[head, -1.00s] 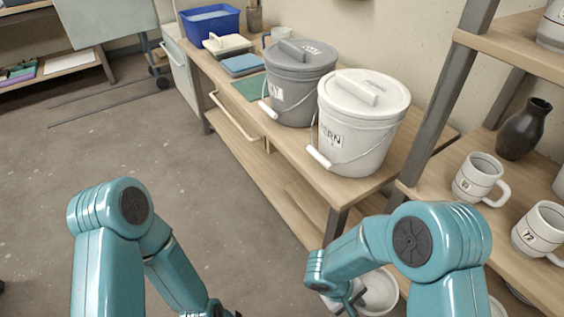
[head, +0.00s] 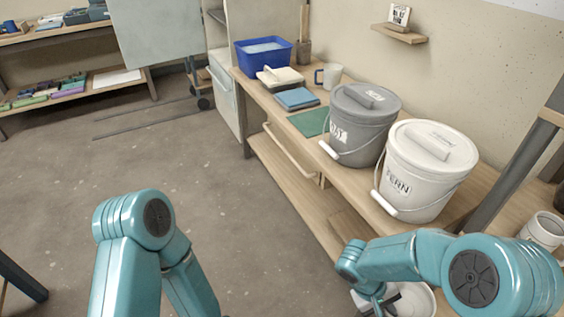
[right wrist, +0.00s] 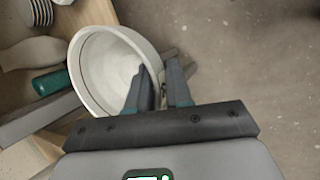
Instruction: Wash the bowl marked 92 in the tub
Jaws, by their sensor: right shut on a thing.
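My right gripper (head: 374,297) is shut on the rim of a pale bowl (head: 412,302), low at the bottom of the head view. The right wrist view shows the fingers (right wrist: 160,88) pinching the wall of the bowl (right wrist: 105,68), which looks empty inside. No number shows on it from here. The blue tub (head: 264,56) holds water and stands at the far end of the wooden bench, well away from the bowl. My left arm shows at the lower left, but its gripper is out of the head view.
A grey lidded bucket (head: 362,125) and a white lidded bucket (head: 425,170) marked FERN stand on the near bench. Sponge-like blocks (head: 297,98), a green mat (head: 310,122) and a mug (head: 329,75) lie between them and the tub. Open floor (head: 150,150) spreads left.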

